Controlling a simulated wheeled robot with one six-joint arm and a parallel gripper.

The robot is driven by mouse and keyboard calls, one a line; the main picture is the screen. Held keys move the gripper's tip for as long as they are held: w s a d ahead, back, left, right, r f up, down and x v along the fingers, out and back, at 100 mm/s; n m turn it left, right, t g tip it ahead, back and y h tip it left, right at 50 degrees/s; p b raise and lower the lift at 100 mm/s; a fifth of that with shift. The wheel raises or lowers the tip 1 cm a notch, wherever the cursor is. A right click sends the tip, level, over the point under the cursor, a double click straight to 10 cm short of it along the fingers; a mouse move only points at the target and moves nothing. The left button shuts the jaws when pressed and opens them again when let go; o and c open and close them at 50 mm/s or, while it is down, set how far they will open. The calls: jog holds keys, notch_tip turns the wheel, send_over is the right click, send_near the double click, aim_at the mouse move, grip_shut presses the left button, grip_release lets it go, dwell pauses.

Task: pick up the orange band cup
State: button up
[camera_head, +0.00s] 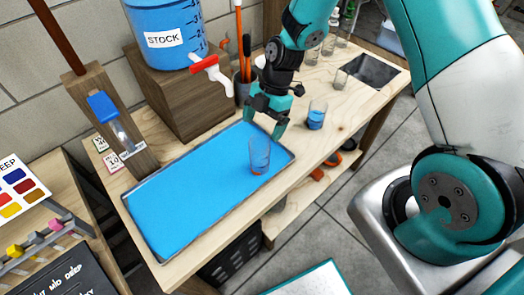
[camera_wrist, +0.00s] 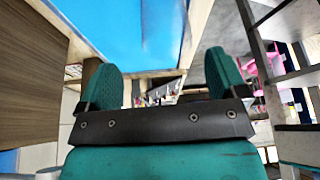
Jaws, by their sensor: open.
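The orange band cup (camera_head: 260,153) is a clear cup with an orange band low on it. It stands upright on the right part of the blue tray (camera_head: 190,196). My gripper (camera_head: 264,129) is open and empty, with its fingers pointing down just behind the cup in the head view. The gap between fingers and cup is hard to judge. In the wrist view my two green fingers (camera_wrist: 162,85) are spread apart, the blue surface (camera_wrist: 135,25) shows beyond them, and I cannot make out the cup.
A cup with blue liquid (camera_head: 316,117) stands right of the tray. A blue stock tank (camera_head: 165,35) with a red-and-white tap (camera_head: 209,72) sits on a wooden block (camera_head: 178,105) behind. Clear glasses (camera_head: 312,55) stand at the back. A sink (camera_head: 371,71) opens at the right.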

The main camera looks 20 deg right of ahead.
aim_at(253, 160)
jog(key=p+x, duration=0.1)
jog(key=x, duration=0.1)
jog(key=p+x, duration=0.1)
jog(key=x, duration=0.1)
jog(key=p+x, duration=0.1)
jog(key=x, duration=0.1)
jog(key=shift+s+a, duration=0.1)
jog(key=shift+s, duration=0.3)
jog(key=shift+a+f, duration=0.1)
jog(key=shift+f, duration=0.45)
jog(key=c, duration=1.3)
jog(key=shift+r, duration=0.2)
